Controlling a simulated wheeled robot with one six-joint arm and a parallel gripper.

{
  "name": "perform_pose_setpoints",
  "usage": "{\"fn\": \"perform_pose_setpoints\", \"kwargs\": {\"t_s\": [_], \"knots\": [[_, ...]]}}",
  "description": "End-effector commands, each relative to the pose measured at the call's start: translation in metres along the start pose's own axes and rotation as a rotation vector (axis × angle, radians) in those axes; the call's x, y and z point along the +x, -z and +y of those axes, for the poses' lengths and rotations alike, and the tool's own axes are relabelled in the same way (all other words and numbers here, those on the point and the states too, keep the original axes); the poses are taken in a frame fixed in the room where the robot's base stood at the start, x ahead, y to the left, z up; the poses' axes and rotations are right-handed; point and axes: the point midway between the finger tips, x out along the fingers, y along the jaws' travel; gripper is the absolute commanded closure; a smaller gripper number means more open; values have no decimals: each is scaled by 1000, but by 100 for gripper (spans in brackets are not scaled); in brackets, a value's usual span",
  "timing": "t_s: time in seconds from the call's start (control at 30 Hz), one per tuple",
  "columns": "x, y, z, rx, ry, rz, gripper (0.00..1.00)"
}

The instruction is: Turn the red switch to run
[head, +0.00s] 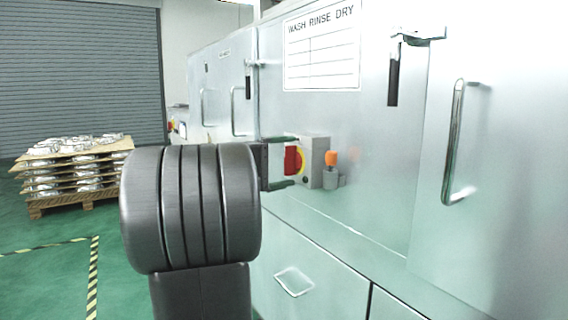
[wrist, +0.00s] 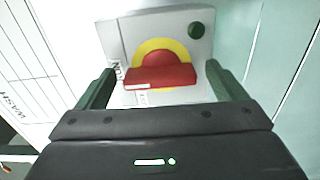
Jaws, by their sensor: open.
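The red switch (head: 292,160) is a rotary handle on a yellow disc, on the front of a grey box (head: 316,162) fixed to the machine. In the wrist view the red handle (wrist: 160,76) lies nearly level across the picture, with a white mark near its left end. A label that seems to read RUN is left of the disc; another label below is partly hidden by the handle. My gripper (head: 293,161) is open, with one finger above and one below the switch in the head view. In the wrist view my gripper (wrist: 160,69) has its fingers either side of the handle, with gaps.
The steel machine (head: 380,200) has door handles, including a long one (head: 456,140) at right. A pallet of castings (head: 75,165) stands at left on green floor, away from the arm.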

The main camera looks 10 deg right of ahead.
Motion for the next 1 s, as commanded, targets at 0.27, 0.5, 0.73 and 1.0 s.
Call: {"fn": "perform_pose_setpoints", "kwargs": {"t_s": [0.27,0.5,0.73,1.0], "knots": [[-28,1,2,0,-1,5,9],[-76,1,2,0,0,6,9],[-115,1,2,-1,0,4,9],[-137,0,0,0,1,1,9]]}}
